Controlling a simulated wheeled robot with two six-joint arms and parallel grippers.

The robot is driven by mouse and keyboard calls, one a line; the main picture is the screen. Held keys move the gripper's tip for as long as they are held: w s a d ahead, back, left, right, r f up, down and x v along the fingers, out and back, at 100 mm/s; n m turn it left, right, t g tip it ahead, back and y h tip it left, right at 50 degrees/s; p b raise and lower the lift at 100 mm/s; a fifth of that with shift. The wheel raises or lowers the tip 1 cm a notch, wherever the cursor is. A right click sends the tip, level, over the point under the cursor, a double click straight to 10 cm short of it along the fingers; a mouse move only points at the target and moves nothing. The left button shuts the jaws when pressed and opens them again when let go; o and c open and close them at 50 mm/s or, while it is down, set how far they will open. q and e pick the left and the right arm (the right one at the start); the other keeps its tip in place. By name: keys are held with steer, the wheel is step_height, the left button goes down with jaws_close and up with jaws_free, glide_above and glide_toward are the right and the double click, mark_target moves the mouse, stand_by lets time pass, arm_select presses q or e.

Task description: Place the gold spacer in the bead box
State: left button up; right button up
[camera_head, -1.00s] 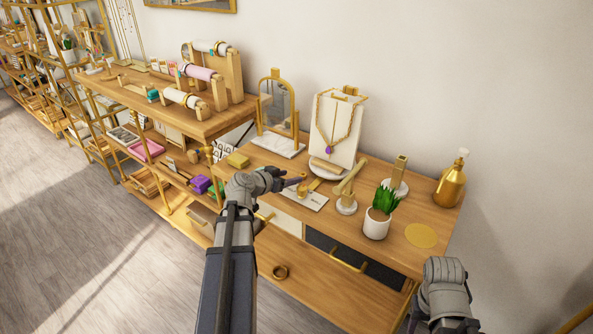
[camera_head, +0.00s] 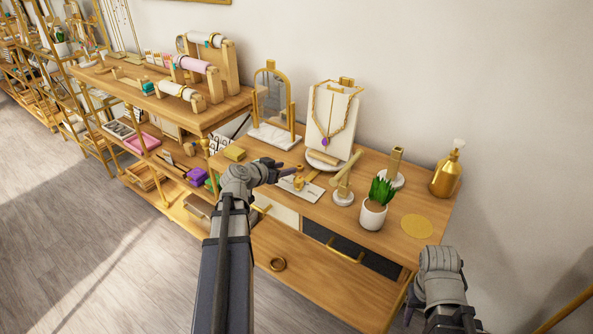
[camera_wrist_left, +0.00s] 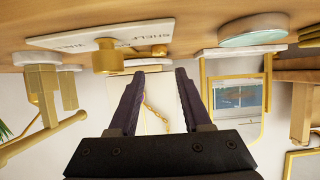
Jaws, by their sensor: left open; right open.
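A small round gold piece (camera_head: 299,183), which looks like the gold spacer, is on a white printed card (camera_head: 311,194) on the table. In the left wrist view, whose picture is upside down, it shows as a short gold cylinder (camera_wrist_left: 107,57) against the card. My left gripper (camera_head: 287,167) is open, just behind and left of the gold piece, with nothing between its fingers (camera_wrist_left: 160,75). My right gripper (camera_head: 415,302) is at the table's front right, far from the card, and its fingers are mostly hidden. I cannot tell for certain which thing is the bead box.
A necklace bust (camera_head: 332,118) and an arched mirror (camera_head: 271,92) stand behind the card. Gold stands (camera_head: 342,183) and a potted plant (camera_head: 374,212) are to its right. A yellow block (camera_head: 234,154) is left. A compartmented tray (camera_head: 118,129) sits on the lower left shelf.

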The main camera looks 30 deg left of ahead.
mark_target(298, 167)
arm_select(q)
steer(key=shift+b+x, duration=0.3)
steer(key=shift+x, duration=0.8)
steer(key=shift+w+f+b, duration=0.2)
steer(key=shift+f+b, duration=0.1)
steer(key=b+x, duration=0.2)
steer(key=x, duration=0.1)
steer(key=shift+w+f, duration=0.2)
steer(key=shift+f, duration=0.15)
steer(key=shift+w+d+f, duration=0.1)
steer(key=shift+w, duration=0.3)
steer(key=shift+c, duration=0.3)
jaws_close()
